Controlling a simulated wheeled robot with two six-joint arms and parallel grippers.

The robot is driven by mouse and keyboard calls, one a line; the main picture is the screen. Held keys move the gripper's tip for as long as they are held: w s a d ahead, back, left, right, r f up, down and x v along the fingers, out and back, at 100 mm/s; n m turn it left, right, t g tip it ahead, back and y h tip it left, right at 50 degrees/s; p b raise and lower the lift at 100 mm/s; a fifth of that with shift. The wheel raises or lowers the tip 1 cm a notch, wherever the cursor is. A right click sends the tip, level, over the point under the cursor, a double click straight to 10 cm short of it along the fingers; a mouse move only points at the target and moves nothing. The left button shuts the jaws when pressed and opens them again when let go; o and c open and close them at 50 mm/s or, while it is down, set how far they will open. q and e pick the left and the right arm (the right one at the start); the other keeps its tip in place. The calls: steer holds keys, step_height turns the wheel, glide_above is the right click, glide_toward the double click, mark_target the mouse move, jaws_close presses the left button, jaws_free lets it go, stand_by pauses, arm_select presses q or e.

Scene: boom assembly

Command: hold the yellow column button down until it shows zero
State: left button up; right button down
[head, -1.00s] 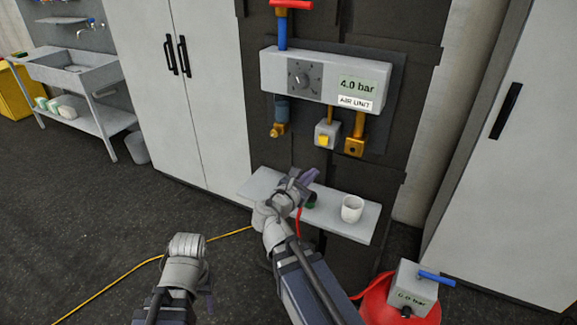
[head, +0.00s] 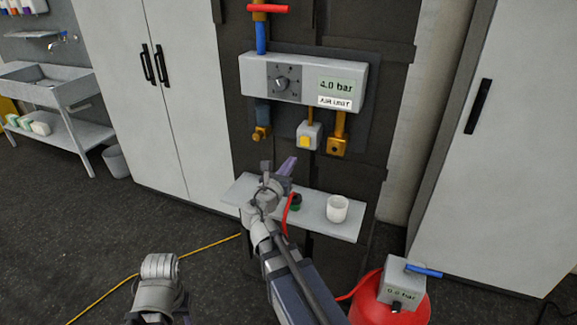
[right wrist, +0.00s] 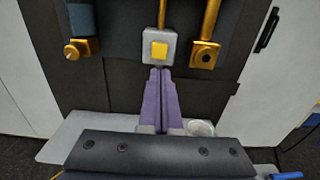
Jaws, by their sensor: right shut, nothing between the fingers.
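The yellow column button (head: 305,141) sits on a small grey box (head: 316,130) under the air unit (head: 262,82), whose display reads 4.0 bar. In the right wrist view the yellow button (right wrist: 159,50) is just above the fingertips in the picture, with a visible gap in the head view. My right gripper (head: 289,164) is shut and empty, its purple fingers (right wrist: 160,72) together and pointing toward the button box. Only my left wrist and part of its arm show at the lower left of the head view; its fingers are not visible.
A red tank (head: 385,311) with a grey box reading 0.0 bar stands at lower right. Brass fittings (head: 338,146) flank the button.

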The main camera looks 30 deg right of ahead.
mark_target(305, 142)
steer(key=x, duration=1)
